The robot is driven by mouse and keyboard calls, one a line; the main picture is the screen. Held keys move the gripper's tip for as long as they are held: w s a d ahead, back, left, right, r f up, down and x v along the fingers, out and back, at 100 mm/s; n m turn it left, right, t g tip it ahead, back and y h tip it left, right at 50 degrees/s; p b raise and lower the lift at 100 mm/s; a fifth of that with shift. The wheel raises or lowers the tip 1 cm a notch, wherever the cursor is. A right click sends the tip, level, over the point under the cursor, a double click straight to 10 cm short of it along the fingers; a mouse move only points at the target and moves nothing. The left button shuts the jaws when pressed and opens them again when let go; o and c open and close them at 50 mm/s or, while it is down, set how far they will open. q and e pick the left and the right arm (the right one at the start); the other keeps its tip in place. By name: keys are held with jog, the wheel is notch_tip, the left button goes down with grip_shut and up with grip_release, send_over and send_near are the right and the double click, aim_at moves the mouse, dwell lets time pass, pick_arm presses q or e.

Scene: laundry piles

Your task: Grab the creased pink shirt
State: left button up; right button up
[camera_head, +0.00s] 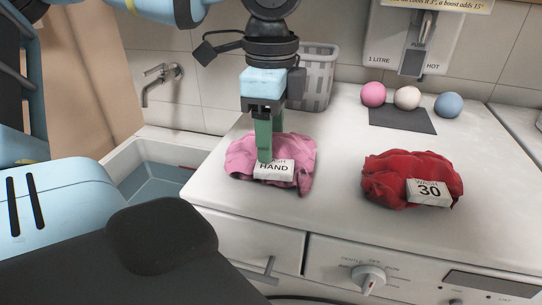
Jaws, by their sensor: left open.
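A creased pink shirt (300,150) lies bunched on the white worktop, left of centre. A white tag reading "HAND" (274,170) lies on its front. My left gripper (264,150) points straight down over the shirt, its green fingers reaching down to the cloth just behind the tag. I cannot tell whether the fingertips touch the cloth. My right gripper is not in view.
A red bunched garment (395,178) with a "WASH 30" tag (429,192) lies to the right. Pink, cream and blue balls (407,98) stand by a dark mat (402,119) at the back. A grey basket (318,80) stands behind my gripper. A sink (150,183) is at the left.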

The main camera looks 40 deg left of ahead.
pick_arm(q)
jog(key=shift+c, duration=0.2)
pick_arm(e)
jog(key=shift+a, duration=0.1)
pick_arm(q)
grip_shut()
jog(key=shift+r, duration=0.2)
jog(key=shift+r, duration=0.55)
jog(key=shift+s+r, duration=0.25)
jog(key=shift+r, duration=0.35)
jog(key=shift+s+r, duration=0.25)
jog(key=shift+r, duration=0.3)
jog(key=s+r+p, duration=0.1)
jog(key=s+p, duration=0.1)
jog(key=s, duration=1.3)
jog(key=shift+a, duration=0.3)
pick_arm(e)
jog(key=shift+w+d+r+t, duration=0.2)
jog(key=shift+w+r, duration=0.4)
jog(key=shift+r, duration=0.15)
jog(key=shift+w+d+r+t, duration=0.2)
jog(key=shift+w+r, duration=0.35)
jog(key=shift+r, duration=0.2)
